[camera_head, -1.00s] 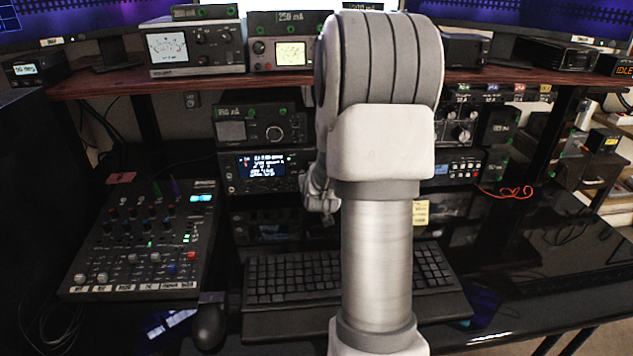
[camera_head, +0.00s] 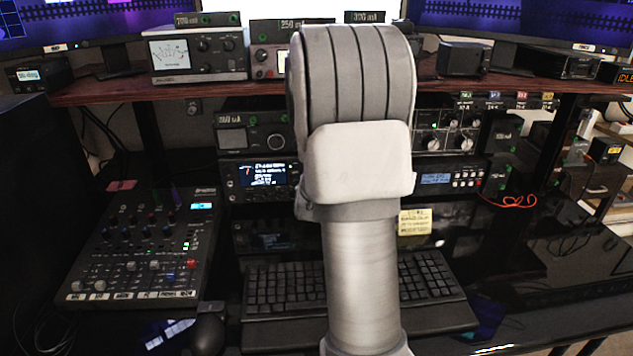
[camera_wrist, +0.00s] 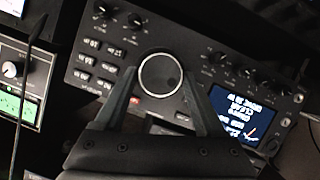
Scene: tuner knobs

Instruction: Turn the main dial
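The main dial (camera_wrist: 160,75) is a large round knob with a pale rim on a dark radio front (camera_wrist: 207,85) in the wrist view. My gripper (camera_wrist: 160,72) is open, with one dark finger on each side of the dial. The fingertips are very close to its rim; I cannot tell if they touch it. In the head view, the radio with its lit display (camera_head: 265,174) stands under the shelf. My arm hides the dial and my gripper there.
Small knobs (camera_wrist: 137,20) and buttons (camera_wrist: 107,67) surround the dial. A keyboard (camera_head: 285,288) lies below the radio, and a mixer (camera_head: 145,245) stands at the left. A wooden shelf (camera_head: 130,92) with meters runs above. The desk at the right is mostly clear.

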